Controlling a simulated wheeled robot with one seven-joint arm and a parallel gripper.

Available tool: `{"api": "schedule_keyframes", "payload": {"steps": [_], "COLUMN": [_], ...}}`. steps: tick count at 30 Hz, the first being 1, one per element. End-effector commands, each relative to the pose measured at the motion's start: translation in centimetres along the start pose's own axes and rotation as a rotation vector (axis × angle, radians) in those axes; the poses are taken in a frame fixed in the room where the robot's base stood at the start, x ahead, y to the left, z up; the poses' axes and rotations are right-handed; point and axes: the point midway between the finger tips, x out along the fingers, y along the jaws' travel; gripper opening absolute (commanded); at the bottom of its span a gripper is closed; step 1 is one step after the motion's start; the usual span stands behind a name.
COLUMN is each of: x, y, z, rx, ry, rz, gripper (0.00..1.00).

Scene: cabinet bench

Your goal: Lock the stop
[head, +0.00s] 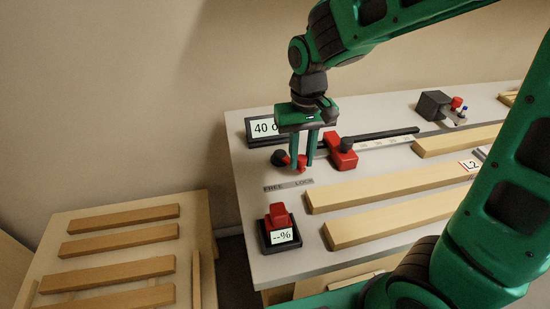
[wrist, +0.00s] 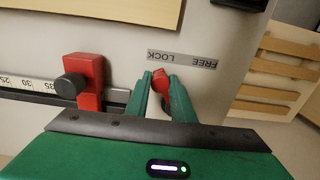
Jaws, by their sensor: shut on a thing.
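The stop is a red block (head: 343,158) with a dark knob, seated on a dark rail; it also shows in the wrist view (wrist: 90,82) beside the ruler scale. A small red lever (head: 301,161) with a dark round part at its left stands near the bench's left end, behind a FREE / LOCK label (head: 288,186). My gripper (head: 305,163) points down with its two fingers shut on this lever. In the wrist view, the red lever end (wrist: 160,78) sits between the green fingertips, nearer the left end of the upside-down label (wrist: 183,59). The fingers hide part of the lever.
A display (head: 265,129) reading 40 and more, partly covered by my gripper, stands behind. Wooden strips (head: 390,186) lie right. A dark block device (head: 434,105) is at the back right. A slatted table (head: 120,240) stands left.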

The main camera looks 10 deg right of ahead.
Motion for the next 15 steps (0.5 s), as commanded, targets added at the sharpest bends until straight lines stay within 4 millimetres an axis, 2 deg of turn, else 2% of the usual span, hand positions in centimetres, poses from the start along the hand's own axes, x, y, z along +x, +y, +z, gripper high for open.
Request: {"api": "schedule_keyframes", "payload": {"steps": [15], "x": [-0.01], "y": [0.57], "z": [-0.37], "rx": [0.001], "ry": [0.0], "rz": [0.0], "gripper": [0.15]}}
